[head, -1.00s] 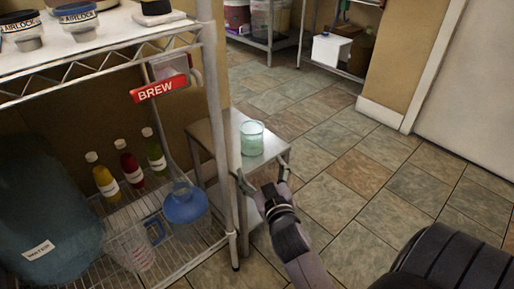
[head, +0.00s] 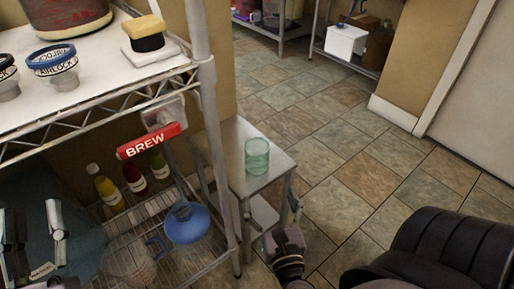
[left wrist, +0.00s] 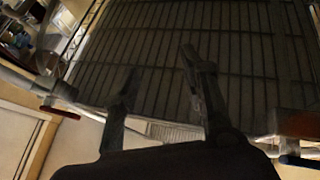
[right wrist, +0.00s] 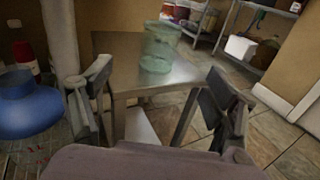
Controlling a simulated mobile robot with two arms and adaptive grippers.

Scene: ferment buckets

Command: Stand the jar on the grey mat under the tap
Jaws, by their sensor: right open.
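The jar (head: 257,156), clear greenish glass, stands upright on a small steel table (head: 238,132). It also shows in the right wrist view (right wrist: 157,50), near the top, beyond my fingers. My right gripper (head: 272,212) is open and empty at the near side of the table, below and short of the jar. In the right wrist view its fingers (right wrist: 165,85) are spread wide. My left gripper (head: 30,222) is at the far left in front of the wire rack; in the left wrist view its fingers (left wrist: 160,62) are apart with nothing between them. I cannot make out a grey mat or a tap.
The wire rack (head: 205,95) stands close left of the table, with a BREW sign (head: 152,141), bottles, a blue-bottomed flask (head: 186,224) and a jug (head: 130,258) on its lower shelf. Airlock tubs (head: 52,62) and a sponge (head: 146,38) are on top.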

